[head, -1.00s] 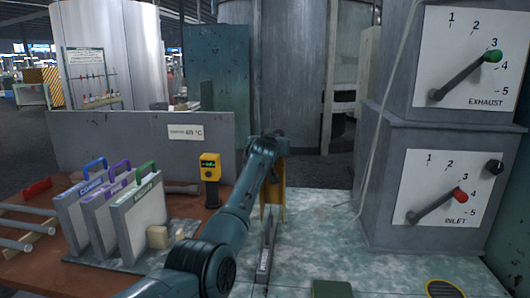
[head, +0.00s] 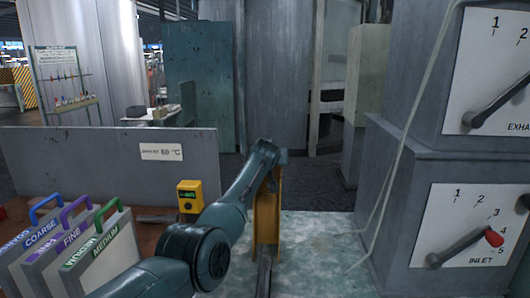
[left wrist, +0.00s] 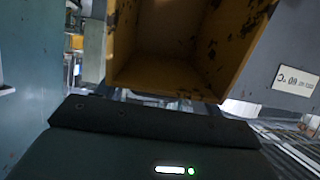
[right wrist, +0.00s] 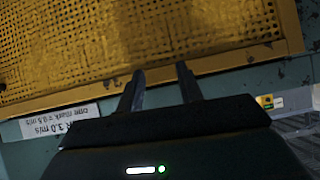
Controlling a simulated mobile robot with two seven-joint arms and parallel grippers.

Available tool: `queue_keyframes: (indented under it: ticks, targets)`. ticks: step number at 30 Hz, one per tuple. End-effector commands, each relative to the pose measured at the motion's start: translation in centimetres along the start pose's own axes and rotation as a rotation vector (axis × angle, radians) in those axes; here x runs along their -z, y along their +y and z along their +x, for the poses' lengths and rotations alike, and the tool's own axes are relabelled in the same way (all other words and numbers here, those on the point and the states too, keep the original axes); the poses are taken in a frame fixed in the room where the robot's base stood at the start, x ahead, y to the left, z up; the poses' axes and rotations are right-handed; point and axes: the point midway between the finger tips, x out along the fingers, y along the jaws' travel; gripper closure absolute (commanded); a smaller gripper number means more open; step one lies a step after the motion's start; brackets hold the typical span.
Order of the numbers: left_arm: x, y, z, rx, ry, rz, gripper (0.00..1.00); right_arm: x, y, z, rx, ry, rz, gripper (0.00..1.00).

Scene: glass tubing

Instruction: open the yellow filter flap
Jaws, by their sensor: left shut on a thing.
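A narrow yellow piece (head: 266,218), seen nearly edge-on, stands upright under my left gripper (head: 272,162) in the head view. In the left wrist view a worn yellow hollow shape (left wrist: 165,60) fills the space before the jaws and hides the fingertips. My left gripper is shut on this yellow part, which I take for the flap. In the right wrist view a yellow frame with perforated mesh (right wrist: 150,40) is close ahead. My right gripper (right wrist: 160,78) is open and empty there, fingertips overlapping the frame's lower edge in the picture. Contact cannot be told.
Grey cabinets with EXHAUST and INLET dials (head: 470,225) stand at the right. Filter cartridges (head: 100,265) stand at the left before a grey panel (head: 100,170) with a yellow meter (head: 190,196). A pale cable (head: 400,145) hangs right of centre.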

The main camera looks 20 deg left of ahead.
Motion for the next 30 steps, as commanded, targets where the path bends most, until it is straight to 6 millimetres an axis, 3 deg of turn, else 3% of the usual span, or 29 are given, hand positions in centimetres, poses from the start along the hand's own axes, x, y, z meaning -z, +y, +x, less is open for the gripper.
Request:
queue_keyframes:
  ticks: [1,18,19,26,30]
  targets:
    - [1.8,-0.2,-0.5,0.000,0.028,-0.002,0.74,0.0,0.0,-0.1,-0.001,-0.005,0.003,0.64]
    - [1.4,-0.1,-0.3,0.004,0.008,-0.001,0.74,-0.7,-0.3,-0.3,0.001,-0.022,0.010,0.64]
    - [1.4,-0.1,-0.3,0.004,0.009,-0.001,0.31,-0.7,-0.3,-0.4,0.001,-0.022,0.009,0.64]
    - [0.9,0.1,-0.2,0.001,-0.001,-0.001,0.13,-0.7,-0.2,-0.4,0.002,-0.020,0.002,0.64]
    - [0.7,0.1,-0.2,0.000,-0.005,-0.001,0.11,-0.6,-0.1,-0.3,0.002,-0.018,-0.001,0.64]
